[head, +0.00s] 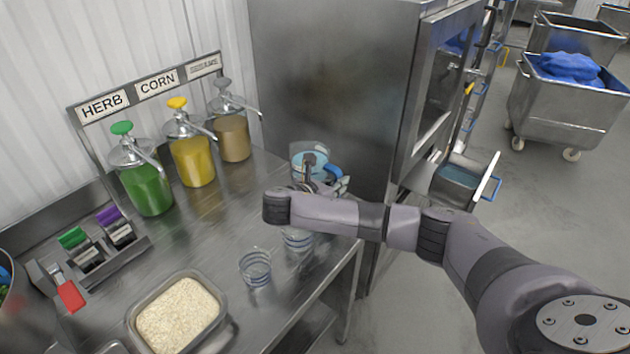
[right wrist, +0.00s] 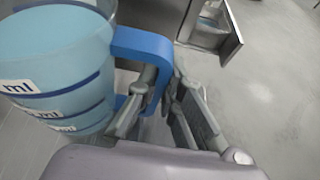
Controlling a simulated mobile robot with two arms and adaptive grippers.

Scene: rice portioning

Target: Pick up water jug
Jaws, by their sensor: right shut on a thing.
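The water jug (head: 296,149) is clear with a blue handle (head: 333,172) and stands upright near the right end of the steel counter. My arm partly hides it, and I cannot tell whether its base touches the counter. In the right wrist view the jug (right wrist: 55,75) shows blue water, dark blue bands and "ml" labels. My right gripper (head: 340,185) is at the handle. In the wrist view the gripper (right wrist: 160,92) has its grey fingers around the lower part of the blue handle (right wrist: 145,45), shut on it. My left gripper is not in view.
Clear measuring cups (head: 255,268) stand in front of the jug. A rice tray (head: 222,305) is at the front. Green, yellow and brown pump dispensers (head: 193,160) line the back. A tall steel cabinet (head: 335,75) rises close behind the jug. The middle of the counter is clear.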

